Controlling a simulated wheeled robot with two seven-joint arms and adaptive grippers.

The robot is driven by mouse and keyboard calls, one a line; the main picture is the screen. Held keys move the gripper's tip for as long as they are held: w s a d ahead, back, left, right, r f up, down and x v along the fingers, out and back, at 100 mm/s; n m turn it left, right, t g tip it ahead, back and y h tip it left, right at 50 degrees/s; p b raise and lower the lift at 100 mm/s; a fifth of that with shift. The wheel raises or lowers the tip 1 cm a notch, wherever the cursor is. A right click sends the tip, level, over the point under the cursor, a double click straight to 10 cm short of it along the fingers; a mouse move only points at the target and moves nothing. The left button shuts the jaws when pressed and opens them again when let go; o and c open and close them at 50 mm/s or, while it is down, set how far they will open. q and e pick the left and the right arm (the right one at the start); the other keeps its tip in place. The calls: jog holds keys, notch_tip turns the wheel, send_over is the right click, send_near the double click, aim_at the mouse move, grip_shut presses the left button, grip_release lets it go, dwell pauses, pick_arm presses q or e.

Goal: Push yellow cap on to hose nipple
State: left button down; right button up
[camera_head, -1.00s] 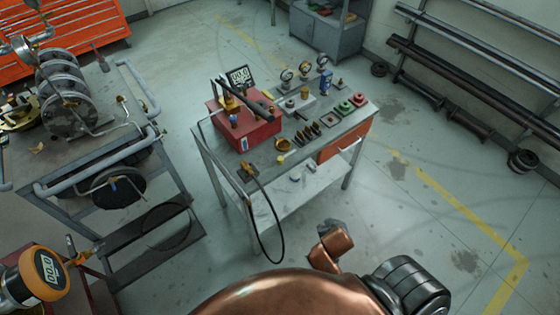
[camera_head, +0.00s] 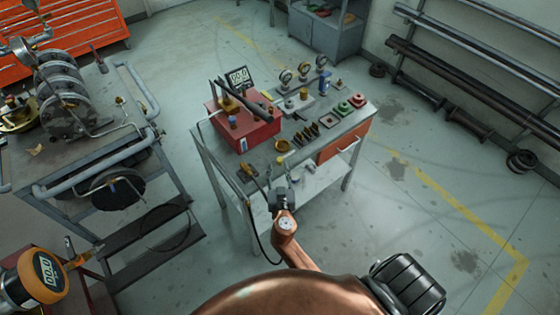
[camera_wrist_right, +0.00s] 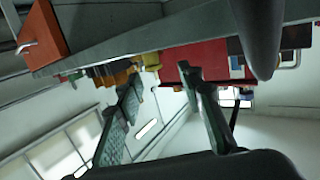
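A small yellow cap (camera_head: 281,160) lies near the front edge of the grey worktable (camera_head: 222,166), in front of a brass bowl (camera_head: 282,146). A black hose (camera_head: 251,215) hangs from the table's front left corner. A brass fitting (camera_head: 249,169) lies at its upper end; I cannot tell whether this is the nipple. My right gripper (camera_head: 283,188) is just in front of the table edge, close to the cap and apart from it. In the right wrist view its two fingers (camera_wrist_right: 160,76) are spread with nothing between them. My left gripper is not in view.
A red box (camera_head: 258,134) with black handles stands on the table's left half. Gauges (camera_head: 303,70), small dark parts (camera_head: 308,131) and coloured fittings (camera_head: 357,100) fill the right half. A pipe trolley (camera_head: 145,143) stands at left.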

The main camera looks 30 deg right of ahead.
aim_at(280, 162)
jog(key=x, duration=0.6)
jog(key=shift+s+d+f, duration=0.25)
jog(key=shift+d+f, duration=0.1)
jog(key=shift+d, duration=0.05)
jog(key=c, duration=0.7)
